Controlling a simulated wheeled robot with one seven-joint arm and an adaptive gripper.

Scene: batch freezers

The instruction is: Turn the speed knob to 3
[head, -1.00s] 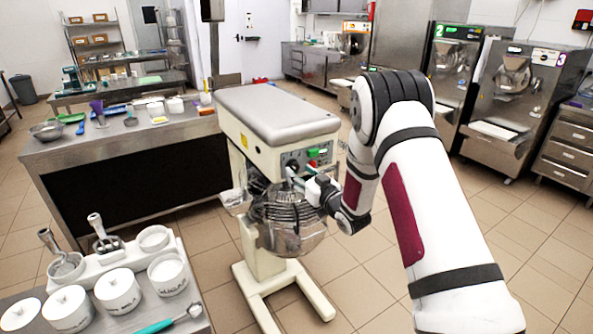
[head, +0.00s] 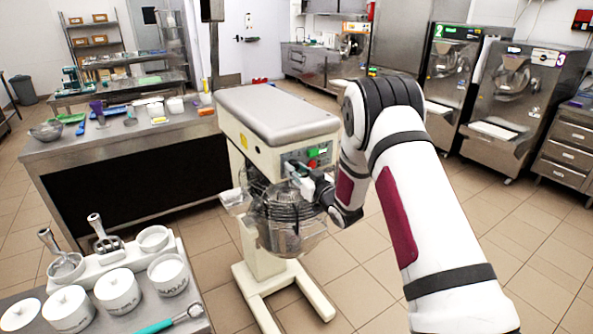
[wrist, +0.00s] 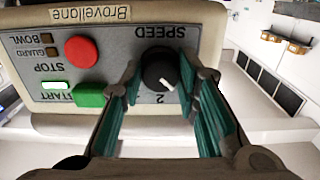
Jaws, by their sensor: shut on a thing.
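The speed knob (wrist: 160,68) is a round black dial on the grey control panel (wrist: 115,60), which appears upside down in the wrist view under the word SPEED. Its white pointer mark aims down and slightly right in that view, just beside the printed 2. My gripper (wrist: 160,80) has its teal-padded fingers on either side of the knob, shut on it. The other numbers are not readable, partly behind the fingers. In the head view my gripper (head: 298,172) is at the front panel of the cream mixer (head: 275,112), and it covers the knob.
A red stop button (wrist: 81,51) and a green start button (wrist: 90,94) sit beside the knob, the green one close to a finger. The wire guard and bowl (head: 285,225) lie just below the gripper. A counter with tubs (head: 118,290) stands at the front left.

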